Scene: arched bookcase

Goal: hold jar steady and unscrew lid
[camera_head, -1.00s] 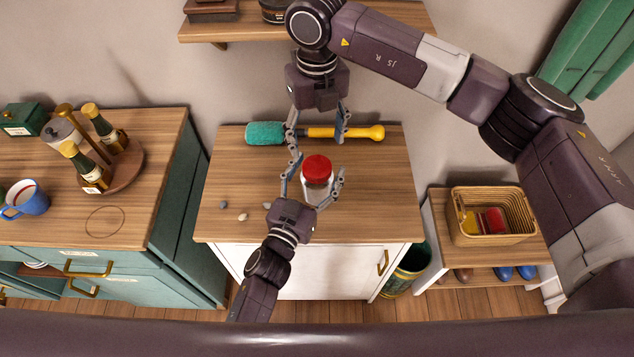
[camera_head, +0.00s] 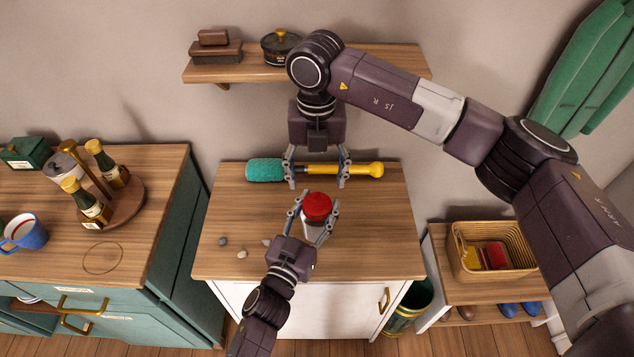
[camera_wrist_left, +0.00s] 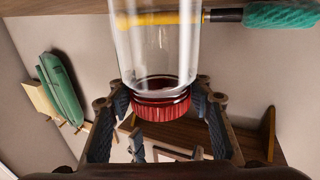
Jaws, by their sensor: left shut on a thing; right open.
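The clear glass jar (camera_wrist_left: 157,45) with a red lid (camera_head: 317,206) stands on the wooden cabinet top. My left gripper (camera_head: 318,203) is shut around the jar from the front, one finger on each side. In the left wrist view the picture is inverted, with the red lid (camera_wrist_left: 161,105) below the glass and my fingers at both sides near the lid. My right gripper (camera_head: 317,182) is open and points down. Its spread fingers are just behind the lid in the head view and not on it. The jar's lower body is mostly hidden by my left gripper.
A yellow-handled duster (camera_head: 362,169) with a teal head lies behind the jar. Small pebbles (camera_head: 222,241) lie at left. A wall shelf (camera_head: 365,64) hangs above. A teal cabinet (camera_head: 189,262) stands left, and a wicker basket (camera_head: 470,265) sits low at right.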

